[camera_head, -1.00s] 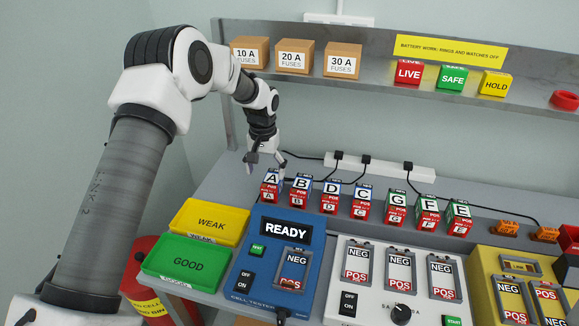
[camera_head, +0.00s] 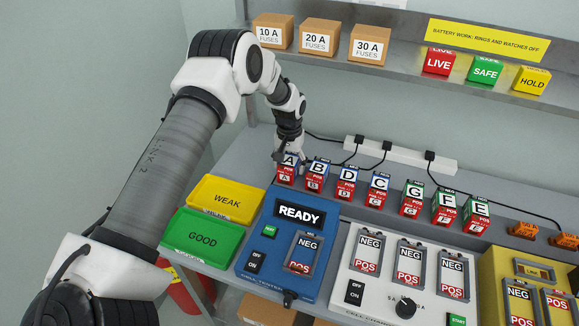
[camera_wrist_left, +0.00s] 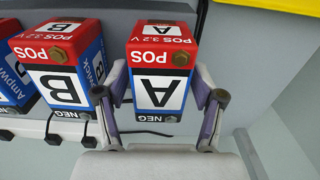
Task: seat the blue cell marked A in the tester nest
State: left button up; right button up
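The blue cell marked A (camera_head: 287,171) stands at the left end of the row on the back ledge, red POS part down in the head view. It also shows in the left wrist view (camera_wrist_left: 162,75). My left gripper (camera_head: 290,162) is at this cell, with one finger on each side of it. In the left wrist view the fingers (camera_wrist_left: 161,95) flank the cell closely; whether both pads press on it is unclear. The tester nest (camera_head: 304,254), marked NEG and POS, is in the blue cell tester (camera_head: 262,285), whose display reads READY. My right gripper is out of view.
Blue cell B (camera_head: 317,175) stands close beside A, with more blue and green cells rightward. A power strip (camera_head: 400,155) with cables lies behind. Yellow WEAK (camera_head: 228,198) and green GOOD (camera_head: 203,238) trays are left of the tester; a white charger (camera_head: 380,300) is right.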

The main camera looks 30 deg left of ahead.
pick_arm(q)
grip_shut()
jog(key=shift+r, duration=0.1)
